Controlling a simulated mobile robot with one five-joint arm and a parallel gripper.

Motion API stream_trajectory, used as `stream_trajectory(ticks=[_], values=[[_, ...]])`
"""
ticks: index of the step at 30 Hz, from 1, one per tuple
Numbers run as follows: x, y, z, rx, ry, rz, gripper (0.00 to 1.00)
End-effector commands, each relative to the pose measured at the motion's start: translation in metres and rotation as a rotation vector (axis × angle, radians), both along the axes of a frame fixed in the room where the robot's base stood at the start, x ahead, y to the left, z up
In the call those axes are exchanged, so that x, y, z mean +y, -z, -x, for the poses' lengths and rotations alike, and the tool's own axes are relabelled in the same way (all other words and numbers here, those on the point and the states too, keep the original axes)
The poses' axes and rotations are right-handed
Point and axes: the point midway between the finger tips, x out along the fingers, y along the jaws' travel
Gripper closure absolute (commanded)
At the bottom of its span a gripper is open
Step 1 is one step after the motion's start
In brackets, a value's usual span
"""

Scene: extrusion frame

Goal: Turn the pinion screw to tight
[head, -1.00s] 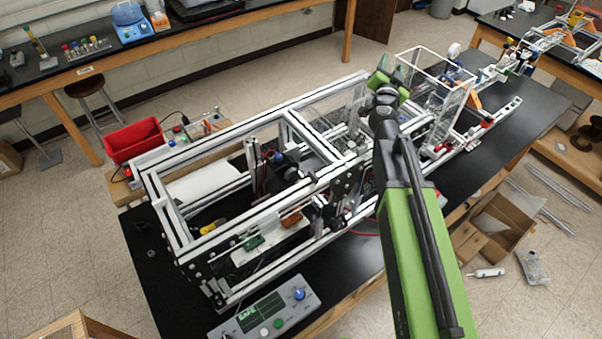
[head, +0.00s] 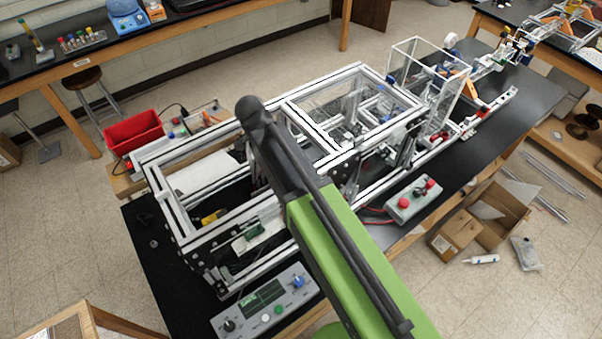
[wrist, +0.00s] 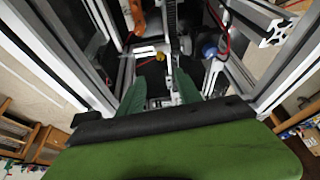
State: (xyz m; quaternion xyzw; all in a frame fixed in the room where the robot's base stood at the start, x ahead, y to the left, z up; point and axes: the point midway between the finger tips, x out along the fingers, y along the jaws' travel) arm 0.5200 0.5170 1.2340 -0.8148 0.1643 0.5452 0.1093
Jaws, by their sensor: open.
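In the wrist view my gripper (wrist: 161,78) points down inside the extrusion frame (wrist: 262,24), its two green fingers apart with a gap between them. A small yellow round part (wrist: 160,57) shows just beyond the fingertips, near the middle of the gap. A dark toothed vertical strip (wrist: 172,14) stands behind it. I cannot tell for sure which part is the pinion screw, or whether the fingers touch anything. In the head view the extrusion frame (head: 215,240) stands on the black bench, and my arm reaches over it and hides the gripper.
A blue and white round part (wrist: 210,50) and a red wire sit right of the fingers. Frame bars close in on both sides. A grey control box (head: 265,300) and a red-knobbed box (head: 413,200) stand on the bench. A red bin (head: 133,132) is behind.

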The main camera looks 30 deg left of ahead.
Motion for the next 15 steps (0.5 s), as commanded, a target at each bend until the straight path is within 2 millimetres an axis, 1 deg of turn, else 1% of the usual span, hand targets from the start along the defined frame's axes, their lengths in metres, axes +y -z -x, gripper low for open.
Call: stream_trajectory(ticks=[1, 15], values=[[-0.001, 0.018, -0.004, 0.000, 0.001, 0.000, 0.59], [-0.017, 0.113, -0.041, -0.003, 0.004, -0.002, 0.59]])
